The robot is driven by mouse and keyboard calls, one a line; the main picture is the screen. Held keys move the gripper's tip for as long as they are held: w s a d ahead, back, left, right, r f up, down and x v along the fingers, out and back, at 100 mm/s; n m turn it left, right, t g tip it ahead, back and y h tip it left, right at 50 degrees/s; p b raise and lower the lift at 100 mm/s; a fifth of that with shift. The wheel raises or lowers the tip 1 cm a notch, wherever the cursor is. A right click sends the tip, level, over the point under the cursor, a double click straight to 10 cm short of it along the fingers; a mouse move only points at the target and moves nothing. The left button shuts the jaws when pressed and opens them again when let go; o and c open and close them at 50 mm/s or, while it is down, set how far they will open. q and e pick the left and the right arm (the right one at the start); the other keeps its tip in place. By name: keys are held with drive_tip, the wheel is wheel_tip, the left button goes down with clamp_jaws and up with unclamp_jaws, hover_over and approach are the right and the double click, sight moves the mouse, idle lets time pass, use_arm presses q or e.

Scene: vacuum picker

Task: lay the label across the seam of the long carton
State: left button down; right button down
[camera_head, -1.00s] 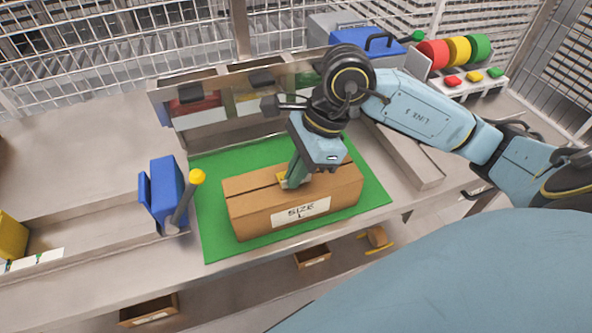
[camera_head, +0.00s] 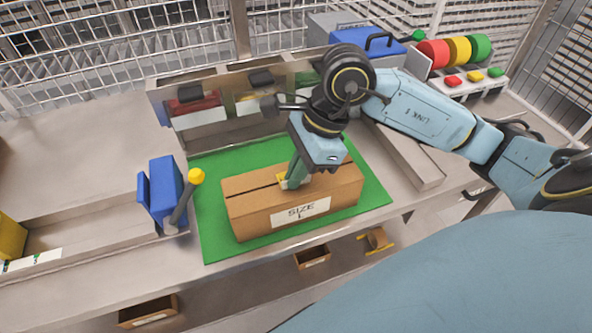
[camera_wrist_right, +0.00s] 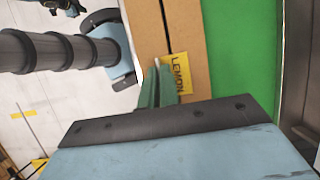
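The long carton (camera_head: 245,210) lies on a green mat (camera_head: 215,240), its dark seam running lengthwise along the top. The small yellow label (camera_head: 283,180) is at the carton's top by the seam. In the right wrist view the label (camera_wrist_right: 181,74) reads LEMON, and the seam (camera_wrist_right: 168,28) runs down to it; the fingers hide part of it. My right gripper (camera_head: 291,184) points down onto the carton top. Its green fingers (camera_wrist_right: 157,75) are close together at the label's edge, with a thin pale strip between the tips. My left gripper is out of view.
A blue device with a yellow knob (camera_head: 196,176) stands left of the mat. Bins with red and yellow contents (camera_head: 200,112) stand behind it. A metal channel (camera_head: 412,160) is to the right. Coloured rolls (camera_head: 458,50) and buttons are at the back right.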

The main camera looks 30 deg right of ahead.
drive_tip(key=c, duration=1.6)
unclamp_jaws()
drive_tip(key=shift+o, duration=0.3)
drive_tip(key=o, duration=0.7)
wheel_tip(320, 180, up, 8)
drive_tip(key=p, duration=0.5)
